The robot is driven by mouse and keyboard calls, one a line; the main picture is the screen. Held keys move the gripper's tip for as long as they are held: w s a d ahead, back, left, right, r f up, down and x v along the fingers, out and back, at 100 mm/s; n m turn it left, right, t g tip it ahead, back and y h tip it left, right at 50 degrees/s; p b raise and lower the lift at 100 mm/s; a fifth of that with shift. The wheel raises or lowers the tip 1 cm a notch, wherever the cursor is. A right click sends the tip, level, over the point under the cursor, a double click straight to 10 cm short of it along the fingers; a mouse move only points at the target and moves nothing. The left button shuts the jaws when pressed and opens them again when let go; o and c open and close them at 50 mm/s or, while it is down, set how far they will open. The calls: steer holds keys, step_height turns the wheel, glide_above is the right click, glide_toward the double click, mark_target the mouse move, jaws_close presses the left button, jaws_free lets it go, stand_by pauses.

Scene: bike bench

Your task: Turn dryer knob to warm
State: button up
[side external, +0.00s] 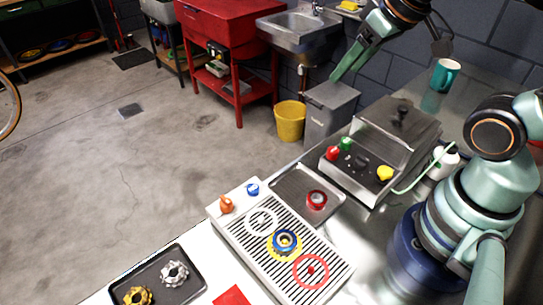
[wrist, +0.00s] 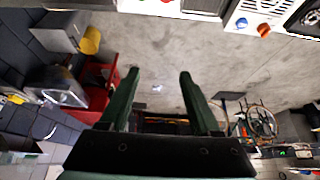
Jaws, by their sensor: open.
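My gripper (side external: 338,76) is high at the top of the side view, above the grey bin and far from the bench units. In the wrist view its two green fingers (wrist: 159,73) are apart with nothing between them. A slatted drying unit (side external: 335,265) has an orange knob (side external: 226,204) and a blue knob (side external: 252,189) at its far end; both also show in the wrist view, orange (wrist: 263,29) and blue (wrist: 242,23). A steel box (side external: 350,185) carries a dark knob (side external: 362,160) between coloured buttons. I cannot tell which knob is the dryer's or its setting.
The steel box has red (side external: 333,153), green (side external: 346,143) and yellow (side external: 385,173) buttons and a lid. A tray (side external: 290,185) holds a red ring (side external: 317,199). A dark tray (side external: 190,290) holds gears. A teal mug (side external: 445,74) and white bottle (side external: 443,162) stand behind.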

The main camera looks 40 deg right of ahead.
steer(key=w+a+n+g, duration=0.2)
steer(key=w+a+n, duration=0.1)
steer(key=a, duration=0.3)
steer(key=n+g, duration=0.3)
steer(key=n, duration=0.5)
glide_above(225, 200)
step_height(225, 200, down, 8)
step_height(225, 200, down, 12)
steer(key=shift+f, duration=0.1)
jaws_close()
